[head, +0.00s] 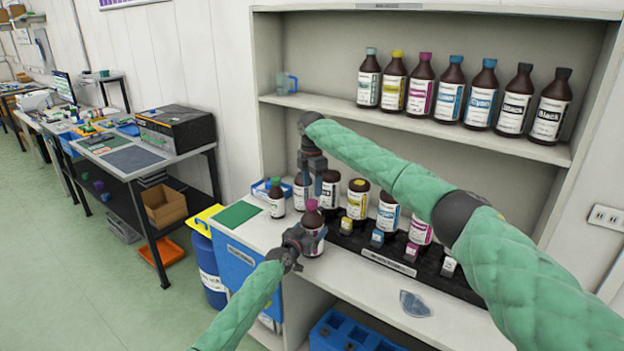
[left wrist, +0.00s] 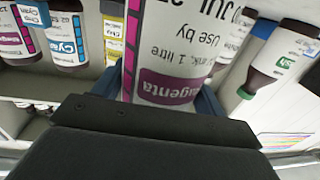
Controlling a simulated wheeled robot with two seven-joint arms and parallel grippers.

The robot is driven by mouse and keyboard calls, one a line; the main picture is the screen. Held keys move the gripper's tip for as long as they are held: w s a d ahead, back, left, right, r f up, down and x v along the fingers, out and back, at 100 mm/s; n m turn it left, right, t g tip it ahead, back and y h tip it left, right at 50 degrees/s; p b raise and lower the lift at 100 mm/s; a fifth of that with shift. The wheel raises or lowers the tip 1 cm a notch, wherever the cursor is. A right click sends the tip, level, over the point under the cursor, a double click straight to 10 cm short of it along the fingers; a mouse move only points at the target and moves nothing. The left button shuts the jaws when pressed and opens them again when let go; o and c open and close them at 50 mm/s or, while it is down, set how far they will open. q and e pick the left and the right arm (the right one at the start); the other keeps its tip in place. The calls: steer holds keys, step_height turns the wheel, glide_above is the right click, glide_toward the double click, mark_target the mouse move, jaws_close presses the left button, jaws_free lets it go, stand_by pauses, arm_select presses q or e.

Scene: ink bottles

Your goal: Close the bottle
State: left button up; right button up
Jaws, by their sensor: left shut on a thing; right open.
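A brown bottle with a magenta label (head: 312,243) is upright at the front left of the counter. It also fills the middle of the left wrist view, label upside down (left wrist: 175,55). A magenta cap (head: 311,205) shows at its top; I cannot tell how tightly it sits. My left gripper (head: 304,238) is shut around the bottle's body, and its blue fingers flank the label in the left wrist view (left wrist: 168,92). My right gripper (head: 316,186) is open, pointing down just above the cap, apparently empty. Its fingertips partly overlap bottles behind.
A black rack (head: 385,258) with several bottles and small coloured blocks stands to the right. A green-capped bottle (head: 276,199) and a green mat (head: 237,215) are at the left. A shelf (head: 420,128) with several capped bottles is above. The front counter is mostly clear beside a grey flat piece (head: 414,304).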

mark_target(312, 202)
steer(key=shift+f, duration=2.9)
steer(key=c, duration=1)
steer(key=m, duration=1)
steer(key=shift+a, duration=0.1)
steer(key=m, duration=0.6)
steer(key=shift+m, duration=0.3)
steer(key=m, duration=0.4)
steer(key=shift+m, duration=0.3)
steer(key=o, duration=1.1)
steer(key=shift+o, duration=0.2)
